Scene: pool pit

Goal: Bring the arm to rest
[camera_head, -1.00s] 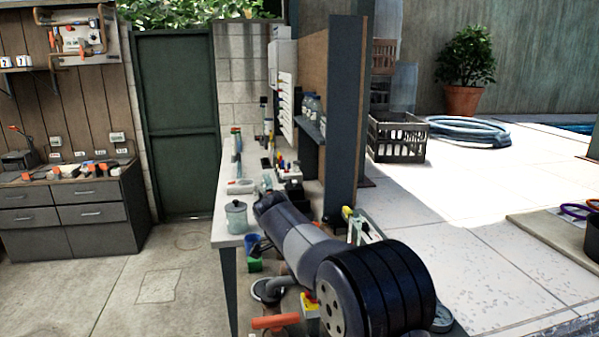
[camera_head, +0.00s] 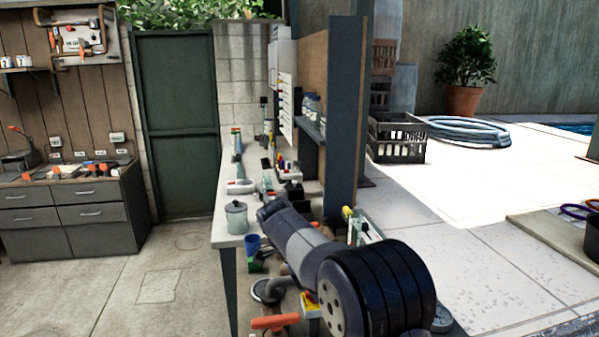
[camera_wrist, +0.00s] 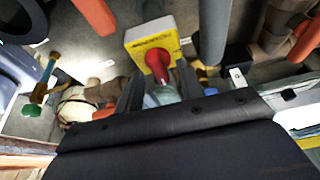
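My arm shows in the head view as dark and grey links slanting over the near end of the white workbench (camera_head: 227,226). My gripper (camera_wrist: 160,88) is in the wrist view, with its two dark fingers apart. A yellow and white switch box (camera_wrist: 151,38) with a red knob (camera_wrist: 158,66) shows beyond and between the fingers. A small pale greenish thing (camera_wrist: 168,94) is also seen between them; I cannot tell whether it touches a finger. The gripper's fingertips are hidden in the head view.
A red-orange handle (camera_head: 275,322) and pipes lie close by. A dark upright panel (camera_head: 347,120) borders the bench. Open floor (camera_head: 130,290) lies to the left.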

